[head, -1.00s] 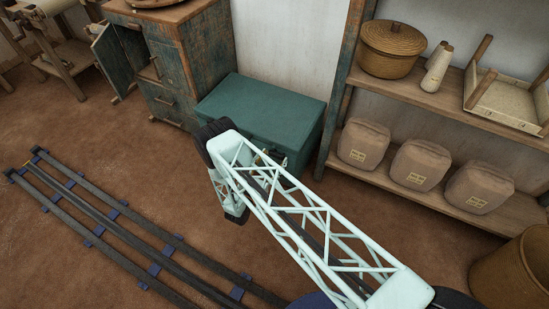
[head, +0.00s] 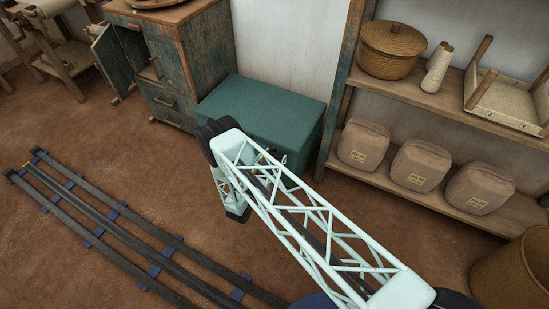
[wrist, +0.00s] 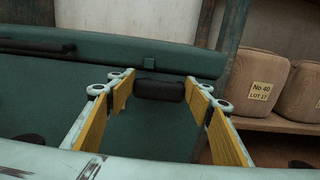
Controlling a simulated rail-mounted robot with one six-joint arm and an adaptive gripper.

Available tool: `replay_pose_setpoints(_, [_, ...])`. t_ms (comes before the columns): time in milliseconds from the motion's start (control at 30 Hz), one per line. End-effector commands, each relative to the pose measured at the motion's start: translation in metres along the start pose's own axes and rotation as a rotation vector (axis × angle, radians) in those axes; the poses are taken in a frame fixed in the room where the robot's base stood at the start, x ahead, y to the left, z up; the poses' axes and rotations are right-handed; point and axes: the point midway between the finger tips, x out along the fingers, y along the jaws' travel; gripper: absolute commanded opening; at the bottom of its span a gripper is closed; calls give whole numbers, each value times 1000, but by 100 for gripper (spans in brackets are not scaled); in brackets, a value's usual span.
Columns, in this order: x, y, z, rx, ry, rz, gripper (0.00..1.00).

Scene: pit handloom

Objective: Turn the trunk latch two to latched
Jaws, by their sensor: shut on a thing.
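The green trunk (head: 262,108) stands against the wall with its lid down; its front and lid edge (wrist: 100,48) fill much of the wrist view. A dark, bar-like trunk latch (wrist: 159,90) lies crosswise on the trunk front, just under the lid edge. My gripper (wrist: 160,88), with yellow finger pads, is shut on this latch, one fingertip at each end of it. Another dark fitting (wrist: 38,46) is on the trunk at the left. In the head view my arm hides most of the trunk front and the gripper.
A shelf with several brown sacks (head: 420,165) stands right of the trunk, and its sacks show near my gripper's right side. A blue-green cabinet (head: 172,75) stands to the left. Rails (head: 130,230) cross the brown floor, which is otherwise open at the front left.

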Motion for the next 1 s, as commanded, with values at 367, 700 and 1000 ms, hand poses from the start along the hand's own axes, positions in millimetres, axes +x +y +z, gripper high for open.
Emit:
replay_pose_setpoints(367, [0, 1, 2, -74, 0, 0, 36])
replay_pose_setpoints(700, [0, 4, 5, -277, 0, 0, 36])
replay_pose_setpoints(1000, [0, 9, 9, -509, 1, 0, 36])
